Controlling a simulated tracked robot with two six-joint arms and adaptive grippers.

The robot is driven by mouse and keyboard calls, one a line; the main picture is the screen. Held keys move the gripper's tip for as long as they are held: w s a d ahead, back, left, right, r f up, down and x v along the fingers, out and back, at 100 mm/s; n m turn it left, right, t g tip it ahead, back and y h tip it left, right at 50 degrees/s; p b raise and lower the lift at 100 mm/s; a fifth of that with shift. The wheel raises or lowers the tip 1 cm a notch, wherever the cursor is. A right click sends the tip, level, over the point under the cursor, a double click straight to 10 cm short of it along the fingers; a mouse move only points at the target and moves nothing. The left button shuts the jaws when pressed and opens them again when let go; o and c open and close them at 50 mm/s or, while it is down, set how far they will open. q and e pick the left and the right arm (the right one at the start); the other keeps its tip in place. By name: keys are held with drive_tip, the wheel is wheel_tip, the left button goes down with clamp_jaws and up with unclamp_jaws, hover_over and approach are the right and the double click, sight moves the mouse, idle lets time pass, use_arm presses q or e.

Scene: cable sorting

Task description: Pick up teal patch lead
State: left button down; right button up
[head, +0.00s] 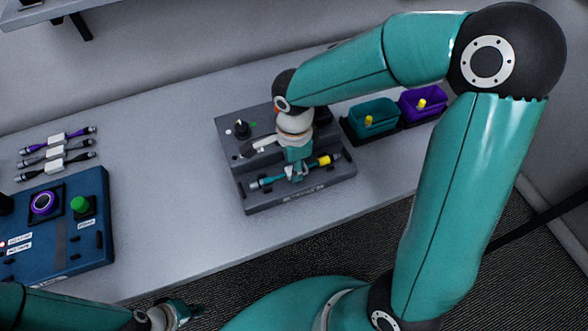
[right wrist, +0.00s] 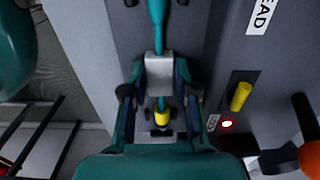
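The teal patch lead (head: 267,182) lies across the front of a grey fixture (head: 268,206) in the head view. In the right wrist view its teal cable (right wrist: 157,22) runs up from a pale grey block (right wrist: 159,70). My right gripper (head: 298,174) is down over the lead's middle. In the right wrist view the fingers (right wrist: 159,72) stand on either side of the block, very close to it; whether they press on it is unclear. My left gripper (head: 178,314) is at the bottom edge of the head view, away from the lead, its fingers not clear.
A teal bin (head: 374,131) and a purple bin (head: 432,109) stand to the right of the fixture. A blue panel (head: 78,242) with a green button lies at the left, below several leads (head: 56,152). The grey table (head: 175,200) between panel and fixture is clear.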

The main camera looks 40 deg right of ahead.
clamp_jaws()
drive_tip(key=shift+r, duration=0.15)
